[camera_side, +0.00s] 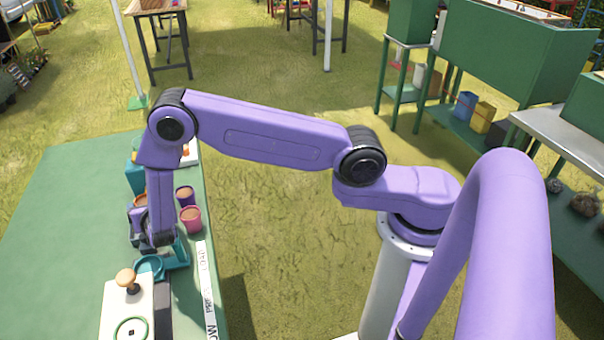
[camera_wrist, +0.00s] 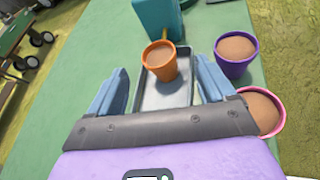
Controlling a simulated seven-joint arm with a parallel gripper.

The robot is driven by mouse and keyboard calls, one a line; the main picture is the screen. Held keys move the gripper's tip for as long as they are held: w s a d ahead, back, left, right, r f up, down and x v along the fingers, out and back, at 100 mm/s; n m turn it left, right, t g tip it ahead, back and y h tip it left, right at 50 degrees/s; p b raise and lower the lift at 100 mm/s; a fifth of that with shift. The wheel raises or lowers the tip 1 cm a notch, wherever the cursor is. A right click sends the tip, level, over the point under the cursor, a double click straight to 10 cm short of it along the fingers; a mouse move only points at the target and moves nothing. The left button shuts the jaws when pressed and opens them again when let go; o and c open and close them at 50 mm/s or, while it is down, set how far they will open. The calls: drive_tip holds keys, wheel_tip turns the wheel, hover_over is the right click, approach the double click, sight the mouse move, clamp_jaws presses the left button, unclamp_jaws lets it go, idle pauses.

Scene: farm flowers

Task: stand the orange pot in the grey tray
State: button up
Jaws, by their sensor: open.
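The orange pot (camera_wrist: 161,66), filled with brown soil, is upright in the wrist view. Its base shows inside the outline of the grey tray (camera_wrist: 160,98), toward the tray's far end, and it appears to stand on the tray floor. In the side view, a bit of the orange pot (camera_side: 140,200) shows behind my arm. My gripper (camera_wrist: 159,68) is open, its two blue fingers apart on either side of the tray. The pot is ahead between the fingertips, with visible gaps on both sides. The tray is mostly hidden by my arm in the side view.
A purple pot (camera_wrist: 236,52) and a pink pot (camera_wrist: 262,110) stand right of the tray. A teal box (camera_wrist: 158,18) is just beyond it. A teal ring-shaped fixture (camera_side: 150,266) and a wooden-knobbed board (camera_side: 120,300) are nearer the front. The green table's left side is clear.

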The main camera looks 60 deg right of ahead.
drive_tip(key=s+d+r+m+g, duration=0.3)
drive_tip(key=s+r+m, duration=0.2)
drive_tip(key=s+r, duration=0.2)
drive_tip(key=s+d+r+m+g, duration=0.2)
drive_tip(key=s+d+r+m, duration=0.15)
drive_tip(key=s+r, duration=0.35)
drive_tip(key=s+d+r+m+g+y, duration=0.1)
drive_tip(key=s+r+m+g+y, duration=0.1)
drive_tip(key=s, duration=1.3)
drive_tip(key=s+d+r+m+g+y, duration=0.2)
drive_tip(key=s+r+m+g+y, duration=0.1)
drive_tip(key=s, duration=1.2)
drive_tip(key=shift+d+r+m+g+y, duration=0.15)
drive_tip(key=shift+m+g+y, duration=0.65)
drive_tip(key=shift+m, duration=0.35)
